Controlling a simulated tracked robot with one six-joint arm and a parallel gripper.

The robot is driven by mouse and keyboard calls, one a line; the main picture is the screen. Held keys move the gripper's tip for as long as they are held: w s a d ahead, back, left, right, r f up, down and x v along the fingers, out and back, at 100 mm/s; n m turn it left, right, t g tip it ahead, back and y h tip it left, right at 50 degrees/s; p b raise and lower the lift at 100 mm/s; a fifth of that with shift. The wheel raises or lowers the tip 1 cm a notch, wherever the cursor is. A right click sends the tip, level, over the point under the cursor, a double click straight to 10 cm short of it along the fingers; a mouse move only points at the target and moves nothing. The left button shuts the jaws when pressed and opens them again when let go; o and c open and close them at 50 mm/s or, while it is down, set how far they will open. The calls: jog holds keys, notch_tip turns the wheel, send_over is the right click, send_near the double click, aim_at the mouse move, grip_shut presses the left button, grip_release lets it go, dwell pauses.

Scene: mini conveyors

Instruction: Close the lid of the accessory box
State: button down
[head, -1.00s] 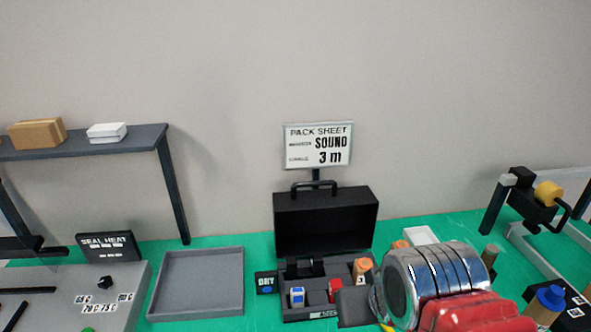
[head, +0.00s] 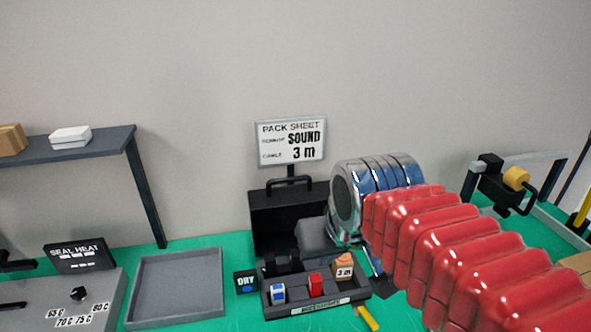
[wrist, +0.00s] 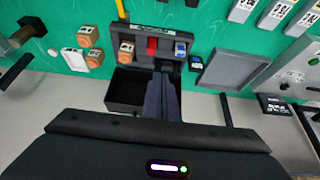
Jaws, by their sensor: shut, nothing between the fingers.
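The accessory box stands on the green bench with its black lid (head: 270,203) raised upright at the back and a handle on top. Its open base (head: 345,300) holds a blue-and-white item (head: 277,293), a red item (head: 315,284) and an orange-and-white block (head: 344,266) marked 3 m. My gripper (head: 313,236) is shut and empty, above the base and in front of the lid's right part, partly hiding it. In the wrist view my gripper (wrist: 163,78) overlaps the lid (wrist: 124,92); whether they touch I cannot tell.
A PACK SHEET sign (head: 291,141) reading SOUND, 3 m stands behind the box. A small DRY block (head: 245,282) and an empty grey tray (head: 176,285) are to its left.

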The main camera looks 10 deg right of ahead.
jog(key=w+r, duration=0.3)
jog(key=w, duration=0.5)
jog(key=w+r, duration=0.4)
jog(key=w, duration=0.4)
send_near(290, 161)
jog(key=s+r, duration=0.2)
jog(key=s, duration=0.1)
jog(key=shift+s+a, duration=0.15)
jog(key=shift+a, duration=0.2)
jog(key=shift+f, duration=0.1)
jog(key=x, duration=1)
jog(key=shift+s, duration=0.65)
jog(key=shift+s+f, duration=0.15)
jog(key=shift+s, duration=1.2)
